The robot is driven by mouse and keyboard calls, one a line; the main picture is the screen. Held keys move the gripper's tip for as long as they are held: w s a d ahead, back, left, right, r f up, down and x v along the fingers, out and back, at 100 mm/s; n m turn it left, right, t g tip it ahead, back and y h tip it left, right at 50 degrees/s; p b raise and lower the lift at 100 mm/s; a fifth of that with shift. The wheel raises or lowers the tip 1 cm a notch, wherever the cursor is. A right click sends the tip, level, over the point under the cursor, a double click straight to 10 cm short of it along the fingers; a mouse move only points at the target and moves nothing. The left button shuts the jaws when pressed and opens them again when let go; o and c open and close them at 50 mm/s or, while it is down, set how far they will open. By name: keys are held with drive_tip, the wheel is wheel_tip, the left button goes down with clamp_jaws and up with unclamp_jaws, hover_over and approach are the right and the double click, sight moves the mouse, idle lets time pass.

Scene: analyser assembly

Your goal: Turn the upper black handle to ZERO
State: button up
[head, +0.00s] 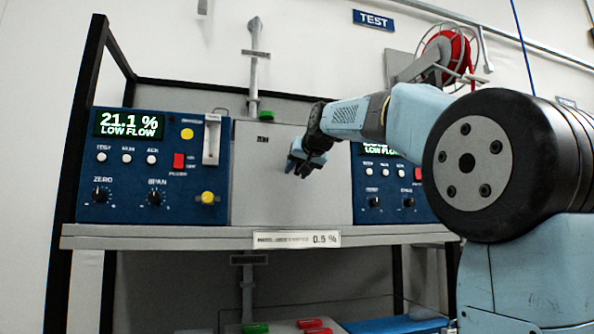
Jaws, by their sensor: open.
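My gripper (299,168) is dark and open, hanging in front of the pale grey panel between two blue analysers. No object shows between its fingers. The left blue analyser (150,215) reads 21.1 % LOW FLOW and has two black knobs, ZERO (100,195) and SPAN (155,197). My gripper is well to the right of these knobs and apart from them. A small dark mark (263,141) is on the grey panel, left of my gripper; I cannot tell if it is a handle or lettering. No clear upper black handle with a ZERO position shows.
The right analyser (375,205) is partly hidden by my arm. The shelf edge (160,238) runs below, with green and red pieces lower down. A red hose reel (447,55) hangs on the wall.

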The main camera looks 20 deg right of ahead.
drive_tip(key=shift+c, duration=0.2)
clamp_jaws()
drive_tip(key=shift+a, duration=0.1)
idle(0.4)
drive_tip(key=shift+a+r+m+t+y, duration=0.55)
drive_tip(key=shift+m+y, duration=0.4)
drive_tip(key=shift+m, duration=0.95)
drive_tip(key=shift+a+r+m+t+y, duration=0.4)
drive_tip(key=shift+r+m+y, duration=0.4)
drive_tip(key=shift+m, duration=1.1)
drive_tip(key=shift+a+r+m+t+y, duration=0.5)
drive_tip(key=shift+m+y, duration=0.55)
drive_tip(key=shift+m, duration=0.85)
drive_tip(key=shift+d, duration=0.1)
